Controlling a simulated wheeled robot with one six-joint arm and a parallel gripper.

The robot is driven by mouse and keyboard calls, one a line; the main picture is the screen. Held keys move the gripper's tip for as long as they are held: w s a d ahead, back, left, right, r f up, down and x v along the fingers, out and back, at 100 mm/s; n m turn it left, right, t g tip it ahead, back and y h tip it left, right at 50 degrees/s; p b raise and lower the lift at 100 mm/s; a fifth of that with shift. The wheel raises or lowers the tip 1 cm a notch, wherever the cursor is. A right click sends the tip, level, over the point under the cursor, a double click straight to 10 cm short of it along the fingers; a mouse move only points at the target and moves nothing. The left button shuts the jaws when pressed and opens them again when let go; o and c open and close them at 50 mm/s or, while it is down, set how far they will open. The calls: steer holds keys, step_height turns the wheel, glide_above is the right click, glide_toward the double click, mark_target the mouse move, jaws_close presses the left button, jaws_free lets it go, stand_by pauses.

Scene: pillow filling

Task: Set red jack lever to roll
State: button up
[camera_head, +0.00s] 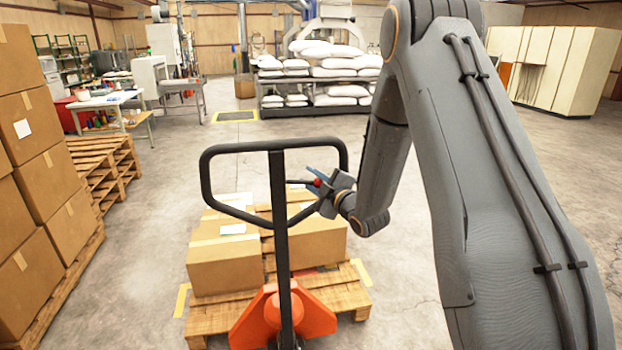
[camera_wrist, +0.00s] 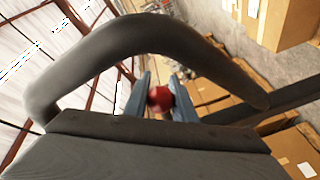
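The red jack lever (camera_head: 317,182) shows as a small red knob inside the black handle loop of the orange pallet jack. In the wrist view the red knob (camera_wrist: 160,98) sits between the two blue-grey fingers of my gripper (camera_wrist: 160,84). The fingers look spread, one on each side of the knob. In the head view my gripper (camera_head: 316,177) reaches to the knob from the right. The lever's shaft is mostly hidden, and I cannot tell its set position.
The orange jack base (camera_head: 262,318) stands at a wooden pallet (camera_head: 205,318) with cardboard boxes (camera_head: 225,265). Stacked boxes (camera_head: 45,175) stand at left. Floor at right is clear.

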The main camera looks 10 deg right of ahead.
jaws_close()
steer(key=shift+r, duration=0.1)
steer(key=shift+r+n+g+b, duration=0.3)
steer(key=shift+r+n+b, duration=0.25)
steer(key=shift+n+b, duration=0.25)
steer(key=o, duration=0.6)
jaws_free()
steer(key=shift+o, duration=0.2)
steer(key=shift+s+d, duration=0.1)
steer(key=shift+s, duration=0.05)
